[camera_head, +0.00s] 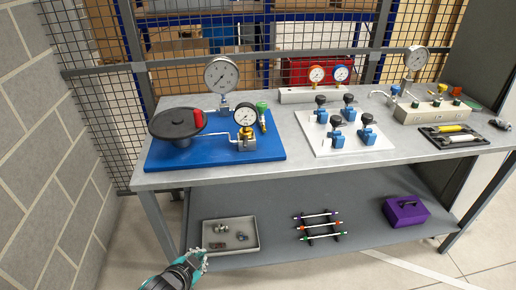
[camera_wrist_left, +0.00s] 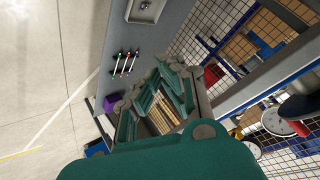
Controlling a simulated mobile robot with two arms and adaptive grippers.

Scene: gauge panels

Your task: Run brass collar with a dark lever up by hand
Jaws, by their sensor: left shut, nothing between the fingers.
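A brass fitting (camera_head: 246,144) stands on the blue board (camera_head: 215,155) at the left of the bench, below a small dial gauge (camera_head: 246,115). It is the only clear brass part there; its collar and a dark lever are too small to make out. My left gripper (camera_head: 203,257) is low in front of the bench, beside the grey tray, well below and apart from the brass fitting. It is shut and empty. It also shows in the left wrist view (camera_wrist_left: 165,95). My right gripper is in neither view.
On the blue board are a dark handwheel (camera_head: 178,123) with a red knob, a large gauge (camera_head: 221,74) and a green-topped valve (camera_head: 262,108). A white valve plate (camera_head: 320,140) is further right. The lower shelf holds a grey tray (camera_head: 231,248), a rack (camera_head: 320,226) and a purple box (camera_head: 405,212).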

